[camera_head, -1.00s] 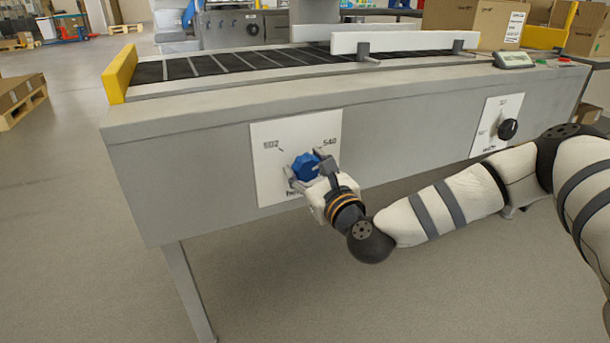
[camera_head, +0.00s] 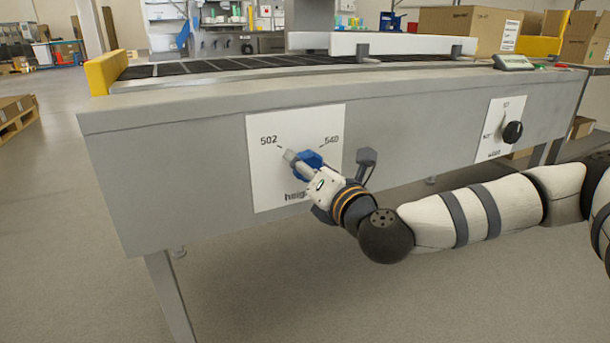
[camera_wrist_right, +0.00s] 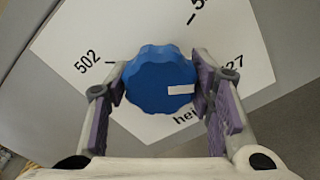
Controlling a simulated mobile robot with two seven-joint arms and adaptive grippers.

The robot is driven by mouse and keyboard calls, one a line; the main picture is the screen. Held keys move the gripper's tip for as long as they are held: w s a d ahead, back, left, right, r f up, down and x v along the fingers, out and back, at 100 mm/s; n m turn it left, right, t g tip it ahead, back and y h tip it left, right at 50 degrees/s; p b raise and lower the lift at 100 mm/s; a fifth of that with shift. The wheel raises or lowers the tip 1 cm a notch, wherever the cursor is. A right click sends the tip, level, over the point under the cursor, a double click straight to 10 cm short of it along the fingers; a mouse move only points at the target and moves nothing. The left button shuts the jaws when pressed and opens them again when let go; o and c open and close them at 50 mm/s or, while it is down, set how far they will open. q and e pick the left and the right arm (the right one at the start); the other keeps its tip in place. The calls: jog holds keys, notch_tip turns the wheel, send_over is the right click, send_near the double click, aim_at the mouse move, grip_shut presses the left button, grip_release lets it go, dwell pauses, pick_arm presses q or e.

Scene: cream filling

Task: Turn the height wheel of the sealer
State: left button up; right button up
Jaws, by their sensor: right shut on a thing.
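The blue height wheel (camera_head: 308,164) sits on a white panel (camera_head: 262,180) on the sealer's grey front (camera_head: 190,165). The panel is marked 502, 540 and, in the right wrist view, 27 at the end of a partly hidden number. My right gripper (camera_head: 298,160) is on the wheel, coming from the lower right. In the right wrist view the blue wheel (camera_wrist_right: 158,80) lies between the purple-padded fingers of my right gripper (camera_wrist_right: 160,90), which are shut on it. A white mark on the wheel points right, toward the 27. My left gripper is not in view.
A second white panel (camera_head: 493,145) with a black knob (camera_head: 513,132) is at the right of the front. The belt with white guide rails (camera_head: 400,45) runs on top. Cardboard boxes (camera_head: 470,25) stand at the back right. The floor below the front is open.

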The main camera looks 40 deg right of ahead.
aim_at(297, 107)
jog(key=shift+m+b, duration=0.3)
jog(key=shift+m, duration=0.6)
jog(key=o, duration=1.2)
jog(key=shift+c, duration=0.2)
notch_tip(297, 107, up, 10)
jog(key=shift+a+f, duration=0.1)
jog(key=shift+a, duration=0.05)
jog(key=shift+r, duration=0.2)
